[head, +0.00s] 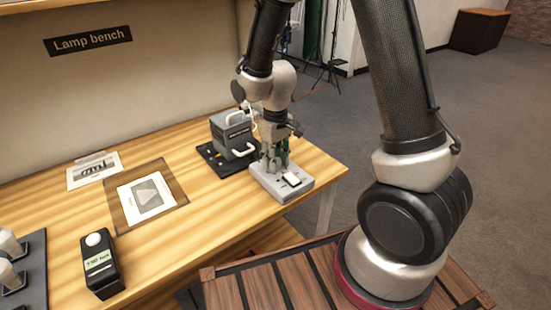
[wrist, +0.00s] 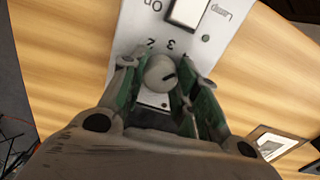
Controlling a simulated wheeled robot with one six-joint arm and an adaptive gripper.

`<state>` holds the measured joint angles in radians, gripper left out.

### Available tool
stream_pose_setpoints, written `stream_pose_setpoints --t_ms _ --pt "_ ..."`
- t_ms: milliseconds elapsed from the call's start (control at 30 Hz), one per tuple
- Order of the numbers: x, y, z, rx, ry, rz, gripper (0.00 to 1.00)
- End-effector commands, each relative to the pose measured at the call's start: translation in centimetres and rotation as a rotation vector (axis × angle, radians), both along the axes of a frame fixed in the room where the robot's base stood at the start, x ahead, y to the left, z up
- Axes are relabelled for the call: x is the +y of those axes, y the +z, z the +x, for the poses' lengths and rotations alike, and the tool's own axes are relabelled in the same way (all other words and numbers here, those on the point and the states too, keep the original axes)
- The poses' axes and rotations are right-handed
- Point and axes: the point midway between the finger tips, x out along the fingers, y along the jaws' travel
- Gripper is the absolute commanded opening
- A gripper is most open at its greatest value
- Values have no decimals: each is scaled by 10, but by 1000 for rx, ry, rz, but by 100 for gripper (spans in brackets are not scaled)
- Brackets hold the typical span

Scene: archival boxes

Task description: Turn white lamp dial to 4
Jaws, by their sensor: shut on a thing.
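The white lamp control box (head: 309,188) sits at the right end of the bench in the head view, with a light rocker switch (head: 291,180) on top. In the wrist view the box shows the switch (wrist: 188,12), the words "On" and "Lamp", and the numerals 2 and 3. My gripper (head: 274,166) points down over the box. In the wrist view it is shut on the round grey dial (wrist: 158,74), its green-lined fingers on either side. Numeral 4 is not visible; the fingers cover part of the scale.
A grey box with pale handles (head: 231,133) stands on a black mat (head: 212,159) just behind and left of the lamp box. A printed card (head: 146,196), a black device with a white knob (head: 102,265) and a "Lamp bench" sign (head: 88,40) are to the left.

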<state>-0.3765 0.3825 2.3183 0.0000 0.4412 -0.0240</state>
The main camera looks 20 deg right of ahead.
Motion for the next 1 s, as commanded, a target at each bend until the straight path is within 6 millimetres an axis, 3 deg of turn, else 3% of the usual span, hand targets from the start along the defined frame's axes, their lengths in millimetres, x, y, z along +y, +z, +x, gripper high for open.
stream_pose_setpoints --t_ms 267,300,433,767,867,1000 --pt "0 0 1 -2 0 1 7" --pt "0 0 1 -2 0 1 32" --pt "0 0 0 -1 1 0 54" --pt "0 2 0 -1 1 0 54" --pt "0 12 1 -5 1 2 54" --pt "1 40 2 -7 1 3 54"
